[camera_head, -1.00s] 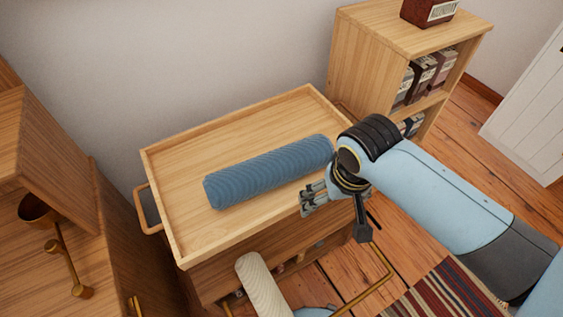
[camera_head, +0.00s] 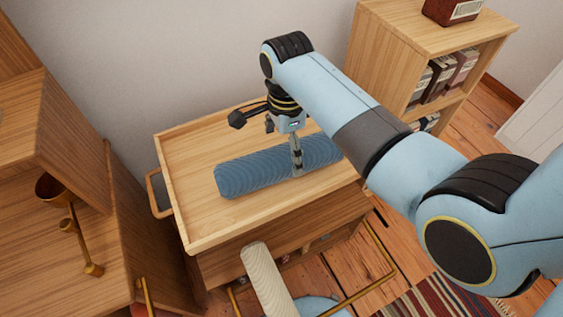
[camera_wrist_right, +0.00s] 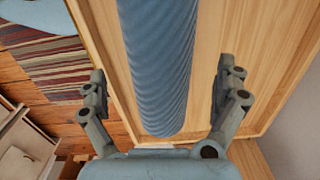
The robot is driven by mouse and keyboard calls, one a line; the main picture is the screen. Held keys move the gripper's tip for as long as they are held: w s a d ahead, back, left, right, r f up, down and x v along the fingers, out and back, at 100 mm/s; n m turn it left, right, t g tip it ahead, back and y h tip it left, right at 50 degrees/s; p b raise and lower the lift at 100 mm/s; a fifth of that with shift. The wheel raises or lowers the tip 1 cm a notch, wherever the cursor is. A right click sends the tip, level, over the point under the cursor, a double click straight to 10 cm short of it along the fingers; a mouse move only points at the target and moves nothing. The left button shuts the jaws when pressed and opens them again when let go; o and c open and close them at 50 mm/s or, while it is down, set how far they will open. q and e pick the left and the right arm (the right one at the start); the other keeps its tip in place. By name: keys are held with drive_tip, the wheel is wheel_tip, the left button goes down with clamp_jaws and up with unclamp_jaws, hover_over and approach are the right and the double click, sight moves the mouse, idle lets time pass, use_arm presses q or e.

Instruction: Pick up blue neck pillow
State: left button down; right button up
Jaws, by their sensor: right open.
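The blue neck pillow (camera_head: 245,174) is a ribbed roll lying in the wooden tray top (camera_head: 196,222) of a cart. My right gripper (camera_head: 297,160) is over the pillow, pointing down, with one finger in front of its near side. In the right wrist view the pillow (camera_wrist_right: 158,70) runs between the two spread fingers of my right gripper (camera_wrist_right: 165,92), with a gap on each side. The gripper is open and empty. Part of the pillow is hidden behind the gripper in the head view. My left gripper is out of view.
A wooden shelf (camera_head: 385,50) with several binders stands at the back right. A wooden cabinet (camera_head: 70,125) with a brass holder is on the left. A cream roll (camera_head: 267,280) sits low in front of the cart. The tray's left part is clear.

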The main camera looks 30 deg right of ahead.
sight(285, 160)
wheel_tip(285, 160, down, 5)
drive_tip(key=shift+a+f+b, duration=0.1)
drive_tip(key=shift+b, duration=0.7)
drive_tip(key=shift+c, duration=0.4)
drive_tip(key=c, duration=1.2)
drive_tip(key=shift+o, duration=0.2)
